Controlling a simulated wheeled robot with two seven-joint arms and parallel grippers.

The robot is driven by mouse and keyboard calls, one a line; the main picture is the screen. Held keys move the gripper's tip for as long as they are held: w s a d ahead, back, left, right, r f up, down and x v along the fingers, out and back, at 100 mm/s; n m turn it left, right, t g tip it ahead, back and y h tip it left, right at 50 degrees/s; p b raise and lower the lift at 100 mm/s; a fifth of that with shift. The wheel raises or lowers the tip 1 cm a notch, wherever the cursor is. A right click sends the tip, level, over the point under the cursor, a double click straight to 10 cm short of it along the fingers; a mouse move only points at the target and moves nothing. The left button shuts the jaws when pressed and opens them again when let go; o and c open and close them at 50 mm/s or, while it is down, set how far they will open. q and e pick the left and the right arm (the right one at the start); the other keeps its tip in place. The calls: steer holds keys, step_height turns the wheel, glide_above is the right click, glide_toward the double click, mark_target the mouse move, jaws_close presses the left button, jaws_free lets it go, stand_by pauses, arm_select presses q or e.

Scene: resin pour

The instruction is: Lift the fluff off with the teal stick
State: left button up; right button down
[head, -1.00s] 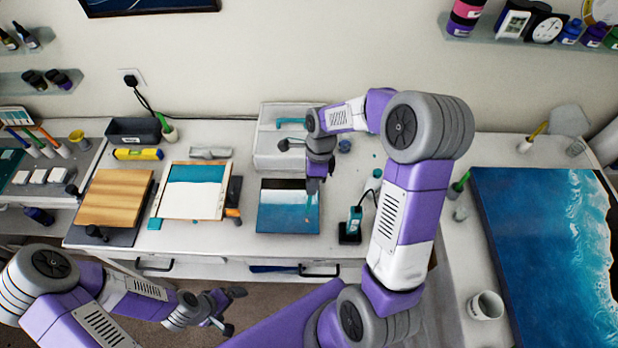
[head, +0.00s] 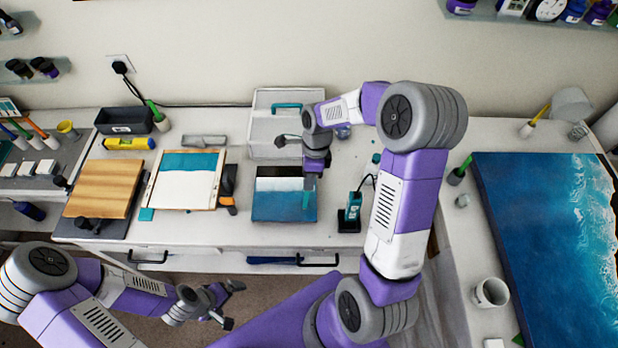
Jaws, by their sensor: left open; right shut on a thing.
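A small panel (head: 284,205) with black, white and blue bands lies on the bench near its front edge. My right gripper (head: 312,172) is over the panel's right part, shut on the teal stick (head: 308,190), which points down toward the blue band. I cannot tell whether the stick's tip touches the surface. The fluff is too small to make out. My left gripper (head: 230,306) is open and empty, low in front of the bench and away from the panel.
A framed board (head: 186,206) and a wood panel (head: 104,190) lie to the left. A teal device (head: 352,208) on a black base stands close right of the small panel. A pale box (head: 268,130) is behind. A large blue seascape panel (head: 540,240) fills the right side.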

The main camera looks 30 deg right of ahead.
steer(key=shift+f+b, duration=0.4)
steer(key=shift+f, duration=0.2)
stand_by(0.6)
steer(key=shift+r, duration=0.1)
steer(key=shift+s+a+p+v, duration=0.1)
steer(key=shift+a+p+v, duration=0.1)
steer(key=shift+p+v, duration=0.7)
steer(key=shift+s+a+p+v, duration=0.15)
steer(key=shift+a+p+v, duration=0.05)
steer(key=shift+p+v, duration=0.7)
steer(key=shift+s+a+p+v, duration=0.1)
steer(key=shift+a+p+v, duration=0.1)
steer(key=shift+p+v, duration=0.7)
steer(key=shift+r, duration=0.35)
